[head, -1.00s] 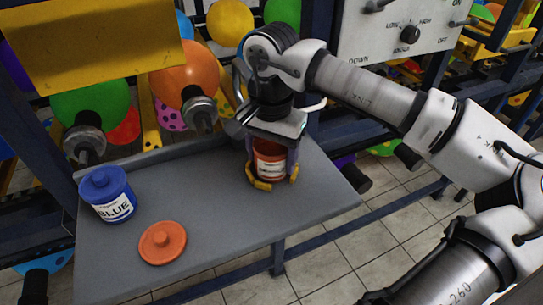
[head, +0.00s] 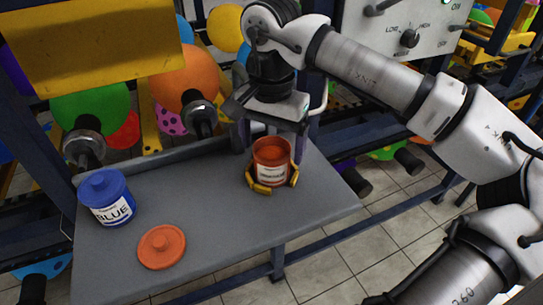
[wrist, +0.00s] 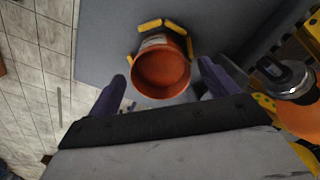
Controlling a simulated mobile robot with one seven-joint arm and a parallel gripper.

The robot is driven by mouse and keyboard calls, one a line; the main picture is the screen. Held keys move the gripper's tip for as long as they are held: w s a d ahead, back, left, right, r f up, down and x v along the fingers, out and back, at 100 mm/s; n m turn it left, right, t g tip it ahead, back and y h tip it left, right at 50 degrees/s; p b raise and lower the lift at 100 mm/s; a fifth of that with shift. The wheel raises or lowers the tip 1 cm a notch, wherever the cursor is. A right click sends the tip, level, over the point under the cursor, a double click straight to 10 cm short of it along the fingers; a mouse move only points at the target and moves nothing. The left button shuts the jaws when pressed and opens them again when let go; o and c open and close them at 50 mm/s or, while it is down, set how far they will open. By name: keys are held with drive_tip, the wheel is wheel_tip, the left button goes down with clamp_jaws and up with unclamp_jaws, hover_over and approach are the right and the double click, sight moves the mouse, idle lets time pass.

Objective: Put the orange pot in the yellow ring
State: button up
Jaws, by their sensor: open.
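The orange pot (head: 271,160) stands upright and lidless on the grey table, with a white label on its front. The yellow ring (head: 262,188) shows as several yellow segments around the pot's base, and the pot appears to stand inside it. In the wrist view the open pot (wrist: 161,72) lies just beyond my fingers, with ring segments (wrist: 151,25) along its far side. My gripper (head: 274,136) is open above and behind the pot, its purple fingers (wrist: 158,92) apart on either side and holding nothing.
A blue pot (head: 108,197) with its lid on stands at the table's left. An orange lid (head: 162,247) lies flat near the front edge. Rollers and balloons line the back, with a control panel (head: 405,35) at upper right. The table's middle is clear.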

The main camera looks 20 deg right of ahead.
wheel_tip(320, 180, up, 8)
drive_tip(key=shift+b, duration=0.3)
drive_tip(key=shift+c, duration=0.2)
idle(1.0)
